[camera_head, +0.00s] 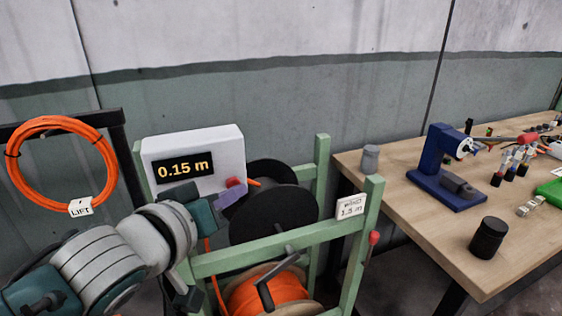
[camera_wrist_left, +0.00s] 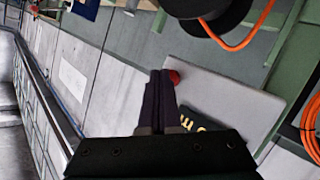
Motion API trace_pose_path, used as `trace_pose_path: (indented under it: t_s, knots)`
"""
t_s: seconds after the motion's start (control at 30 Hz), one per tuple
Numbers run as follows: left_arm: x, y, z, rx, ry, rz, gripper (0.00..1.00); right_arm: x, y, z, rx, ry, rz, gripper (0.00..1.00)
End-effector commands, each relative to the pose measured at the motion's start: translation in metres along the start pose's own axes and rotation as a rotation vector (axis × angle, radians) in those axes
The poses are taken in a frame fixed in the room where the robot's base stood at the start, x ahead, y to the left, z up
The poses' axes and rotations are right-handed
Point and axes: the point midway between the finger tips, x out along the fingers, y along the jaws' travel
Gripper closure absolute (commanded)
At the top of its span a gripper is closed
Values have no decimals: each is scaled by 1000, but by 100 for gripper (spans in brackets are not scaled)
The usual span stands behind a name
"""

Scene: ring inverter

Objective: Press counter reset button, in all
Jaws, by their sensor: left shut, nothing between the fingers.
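The counter is a light grey box (camera_head: 215,147) with a display (camera_head: 185,169) reading 0.15 m, on a green frame. Its red button (camera_head: 234,183) is at the lower right of the front face. The button also shows in the left wrist view (camera_wrist_left: 174,76), just beyond my fingertips. My left gripper (camera_head: 240,187) is shut and empty, with its tips at or very close to the button. I cannot tell whether they touch it. In the left wrist view the closed fingers (camera_wrist_left: 160,80) partly cover the counter box (camera_wrist_left: 225,100). My right gripper is not in view.
The green frame (camera_head: 348,225) holds an orange cable spool (camera_head: 268,293) and a black reel (camera_head: 275,215). An orange coil (camera_head: 22,185) tagged LIFT hangs at left. A wooden table (camera_head: 420,225) at right carries a blue device (camera_head: 440,165) and a black cylinder (camera_head: 487,238).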

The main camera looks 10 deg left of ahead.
Motion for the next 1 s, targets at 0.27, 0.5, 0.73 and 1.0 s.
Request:
trace_pose_path:
  t_s: [0.27, 0.5, 0.73, 1.0]
  knots:
    - [3, -2, -2, 1, 1, 0, 100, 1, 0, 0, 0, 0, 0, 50]
    - [3, -2, -3, 1, 2, 0, 100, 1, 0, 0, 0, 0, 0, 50]
    - [2, -1, -2, 0, 1, 0, 100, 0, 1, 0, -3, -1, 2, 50]
    - [-8, 6, 4, -1, 0, 0, 100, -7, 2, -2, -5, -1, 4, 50]
